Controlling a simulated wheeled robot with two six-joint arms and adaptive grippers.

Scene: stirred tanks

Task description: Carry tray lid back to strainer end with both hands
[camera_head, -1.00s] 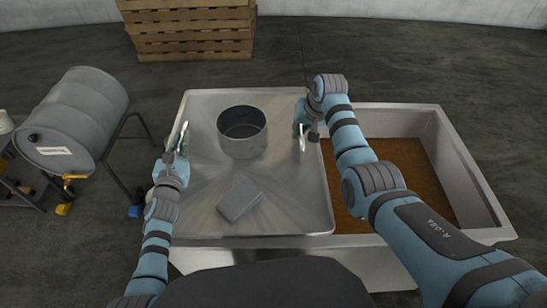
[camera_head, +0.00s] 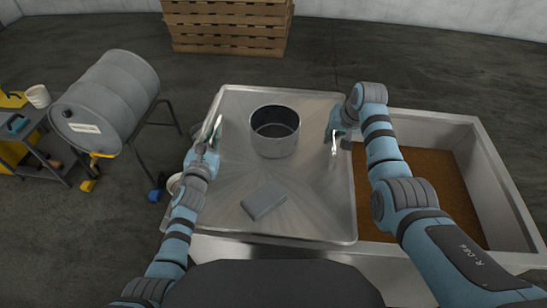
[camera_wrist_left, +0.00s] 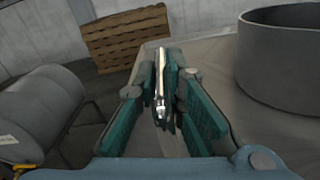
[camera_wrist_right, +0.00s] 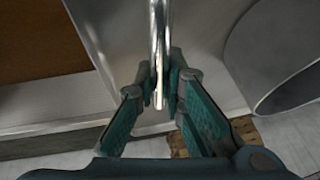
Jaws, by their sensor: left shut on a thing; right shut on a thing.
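The tray lid (camera_head: 237,178) is a wide, flat metal sheet lying level over the left part of a long metal tank (camera_head: 500,190). My left gripper (camera_head: 212,136) is shut on an upright metal handle at the lid's left side, and the handle also shows between its fingers in the left wrist view (camera_wrist_left: 160,85). My right gripper (camera_head: 338,138) is shut on the handle at the right side, seen close in the right wrist view (camera_wrist_right: 158,85). I cannot tell whether the lid touches the tank rim. Any strainer cannot be made out.
An open dark metal pot (camera_head: 275,132) and a grey block (camera_head: 264,200) are on the lid. Brown contents (camera_head: 430,190) show in the tank's uncovered right part. A grey drum (camera_head: 110,100) on a stand is at left, and wooden pallets (camera_head: 228,27) are stacked behind.

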